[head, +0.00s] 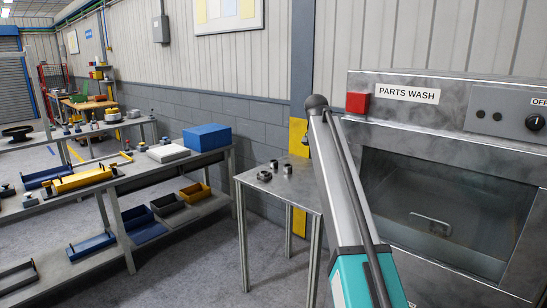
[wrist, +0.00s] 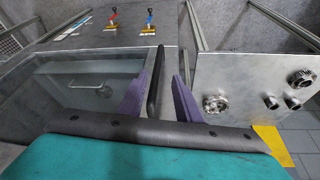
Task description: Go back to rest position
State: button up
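My gripper (wrist: 160,98) shows in the wrist view as two purple fingers set apart, so it looks open. A dark narrow strip (wrist: 155,80) shows between the fingers; I cannot tell what it is, and I see no part clearly held. In the head view my arm rises in front of the parts washer (head: 425,85), and I cannot make out the gripper there. The small metal table (head: 306,200) stands left of the washer, with several metal parts (head: 264,175) on it. The table (wrist: 235,75) and a geared part (wrist: 215,103) also show in the wrist view.
The washer's window and handle (wrist: 90,85) are close on the left in the wrist view. Grey floor (head: 195,270) is clear between bench and table.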

jog(key=s+f+g, duration=0.2)
jog(key=f, duration=1.1)
jog(key=s+f+g, duration=0.1)
jog(key=s+f, duration=0.1)
jog(key=f, duration=1.1)
jog(key=s+a+f+n+g, duration=0.1)
jog(key=s+f, duration=0.4)
jog(key=f, duration=0.3)
jog(key=s+a+f+g+y, duration=0.1)
jog(key=s+f, duration=0.4)
jog(key=f, duration=0.3)
jog(key=s+a+f+n+g, duration=0.1)
jog(key=s+f, duration=0.4)
jog(key=f, duration=0.4)
jog(key=s+a+f+n+g, duration=0.1)
jog(key=s+f, duration=0.7)
jog(key=s, duration=0.3)
jog(key=s+a+f+n+g, duration=0.1)
jog(key=s+f+n, duration=0.1)
jog(key=s+f, duration=0.75)
jog(key=s+a+f+n+y, duration=0.1)
jog(key=s+a+n, duration=0.1)
jog(key=s, duration=0.8)
jog(key=s+a+f+n+y, duration=0.1)
jog(key=s+n, duration=0.3)
jog(key=s, duration=0.6)
jog(key=shift+s+a+f+y, duration=0.4)
jog(key=shift+a, duration=0.05)
